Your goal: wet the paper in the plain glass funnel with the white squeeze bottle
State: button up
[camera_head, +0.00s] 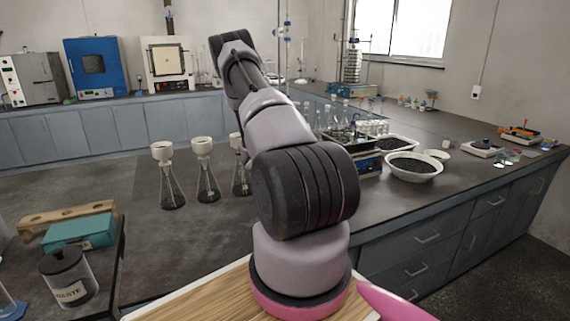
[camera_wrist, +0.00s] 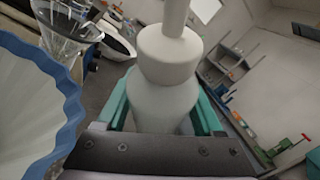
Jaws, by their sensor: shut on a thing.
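The white squeeze bottle (camera_wrist: 163,88) is between the green fingers of my gripper (camera_wrist: 162,112) in the wrist view, its cap and spout toward the top edge. My gripper is shut on it. Left of the bottle, close to the camera, is a white fluted cone (camera_wrist: 25,120) with a wavy blue rim, cut off by the frame. Beyond it stands clear glassware (camera_wrist: 66,22) with a flared shape. I cannot tell which is the plain glass funnel. In the head view my arm hides my gripper and the bottle. Flasks with white funnel tops (camera_head: 202,148) stand left of my arm.
A waste jar (camera_head: 70,278), a teal box (camera_head: 80,232) and a wooden rack (camera_head: 66,212) are at the left. Bowls of black grains (camera_head: 414,176) and several glass flasks (camera_head: 310,116) crowd the counter right of my arm. Bare counter lies in front of the bowls.

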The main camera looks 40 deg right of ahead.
dwell(0.4)
jog(key=shift+r, duration=2.05)
jog(key=m+t+y, duration=0.1)
jog(key=m, duration=0.1)
jog(key=r+m+y, duration=0.1)
jog(key=m, duration=0.1)
jog(key=shift+r+t+y, duration=0.3)
jog(key=shift+t, duration=0.1)
jog(key=shift+r+m+t+y, duration=0.2)
jog(key=shift+m+t+y, duration=0.3)
jog(key=shift+m+t, duration=0.25)
jog(key=shift+t, duration=0.25)
